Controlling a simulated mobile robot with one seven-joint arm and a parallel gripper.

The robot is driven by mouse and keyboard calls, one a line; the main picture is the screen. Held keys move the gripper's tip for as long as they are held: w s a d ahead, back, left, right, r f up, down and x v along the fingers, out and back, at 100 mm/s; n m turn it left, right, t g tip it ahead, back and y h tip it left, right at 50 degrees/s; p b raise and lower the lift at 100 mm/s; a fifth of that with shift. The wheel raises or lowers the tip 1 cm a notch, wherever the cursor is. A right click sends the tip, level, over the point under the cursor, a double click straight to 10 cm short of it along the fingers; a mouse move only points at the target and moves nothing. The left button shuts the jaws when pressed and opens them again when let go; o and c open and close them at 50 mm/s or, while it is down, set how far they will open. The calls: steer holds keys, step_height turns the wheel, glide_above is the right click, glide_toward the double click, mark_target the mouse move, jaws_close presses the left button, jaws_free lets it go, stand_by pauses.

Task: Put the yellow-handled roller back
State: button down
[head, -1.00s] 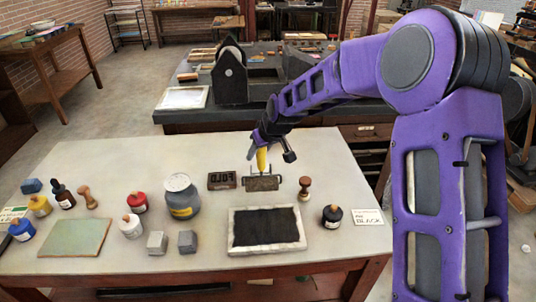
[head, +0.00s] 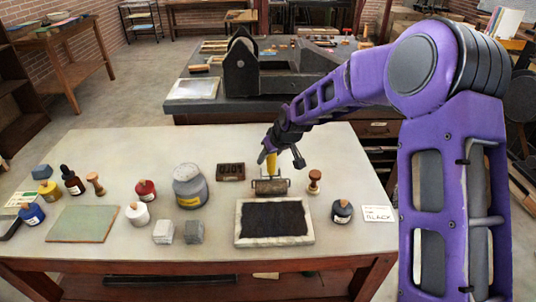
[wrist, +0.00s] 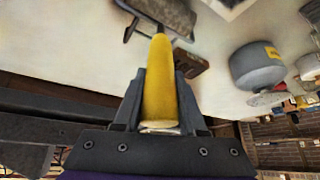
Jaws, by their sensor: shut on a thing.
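The yellow-handled roller has a yellow handle (wrist: 160,90) and a dark grey drum (head: 271,187). My gripper (head: 284,150) is shut on the handle, with a dark finger on each side of it in the wrist view (wrist: 160,100). The handle points up and the drum is at the lower end, just behind the black ink slab (head: 240,238) in its pale frame. In the head view I cannot tell whether the drum touches the table.
A dark type block (head: 230,171) lies left of the drum and a wooden-handled stamp (head: 314,182) stands right of it. A grey tin (head: 189,188) and a black-ink bottle (head: 342,211) stand nearby. Bare table (head: 120,160) lies at the back left.

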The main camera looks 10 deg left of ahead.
steer(key=shift+f, duration=0.2)
stand_by(0.6)
jaws_free()
steer(key=shift+f, duration=0.1)
stand_by(0.4)
stand_by(0.5)
step_height(320, 180, up, 8)
steer(key=p, duration=0.2)
stand_by(0.7)
